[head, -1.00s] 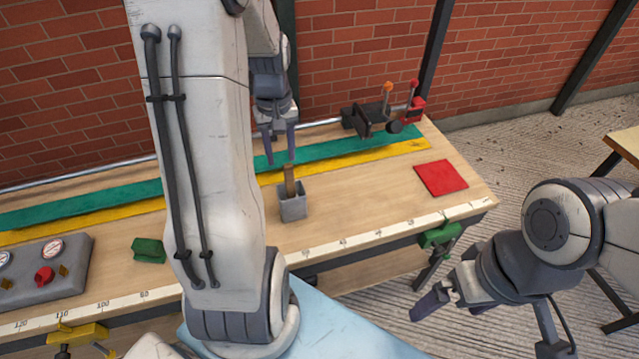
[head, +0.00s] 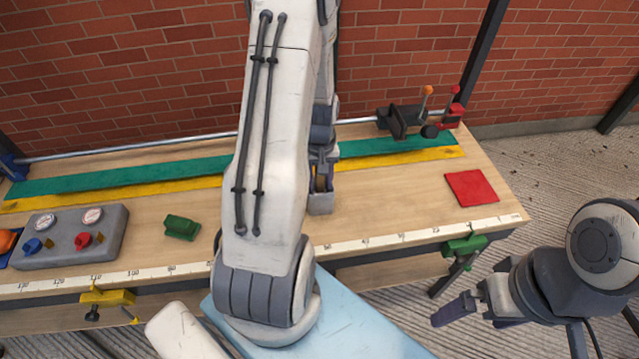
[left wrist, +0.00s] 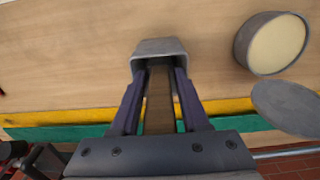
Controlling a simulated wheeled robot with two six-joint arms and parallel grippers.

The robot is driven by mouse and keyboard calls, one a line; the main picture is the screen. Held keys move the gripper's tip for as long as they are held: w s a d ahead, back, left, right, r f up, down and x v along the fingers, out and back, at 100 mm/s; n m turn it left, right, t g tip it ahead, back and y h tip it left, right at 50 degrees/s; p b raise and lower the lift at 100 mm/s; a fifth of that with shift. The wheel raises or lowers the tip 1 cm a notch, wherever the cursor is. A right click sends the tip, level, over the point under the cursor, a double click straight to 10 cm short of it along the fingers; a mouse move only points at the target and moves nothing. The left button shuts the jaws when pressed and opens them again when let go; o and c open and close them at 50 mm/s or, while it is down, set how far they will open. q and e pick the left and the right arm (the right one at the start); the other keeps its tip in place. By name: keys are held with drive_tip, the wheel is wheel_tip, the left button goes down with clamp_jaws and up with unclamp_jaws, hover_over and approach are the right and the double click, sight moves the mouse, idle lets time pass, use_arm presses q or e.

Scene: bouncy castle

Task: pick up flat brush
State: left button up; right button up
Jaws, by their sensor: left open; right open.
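The flat brush shows as a brown handle (head: 320,183) standing in a small grey holder (head: 320,205) on the workbench. Its lower end is hidden inside the holder. My left gripper (head: 322,172) is open and reaches down around the handle. In the left wrist view the handle (left wrist: 159,102) lies between the two open fingers, whose tips are close to the holder's rim (left wrist: 159,46). I cannot tell whether a finger touches the handle. My right gripper (head: 472,312) is open and empty, off the bench's front edge at the right.
A round tin with pale contents (left wrist: 277,45) and a grey disc (left wrist: 288,107) lie beside the holder. A red square (head: 471,188), a dark clamp-like device (head: 402,121), a green block (head: 182,227) and a grey control box (head: 70,238) are on the bench.

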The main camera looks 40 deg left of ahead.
use_arm(q)
clamp_jaws()
wheel_tip(320, 180, up, 18)
idle(0.7)
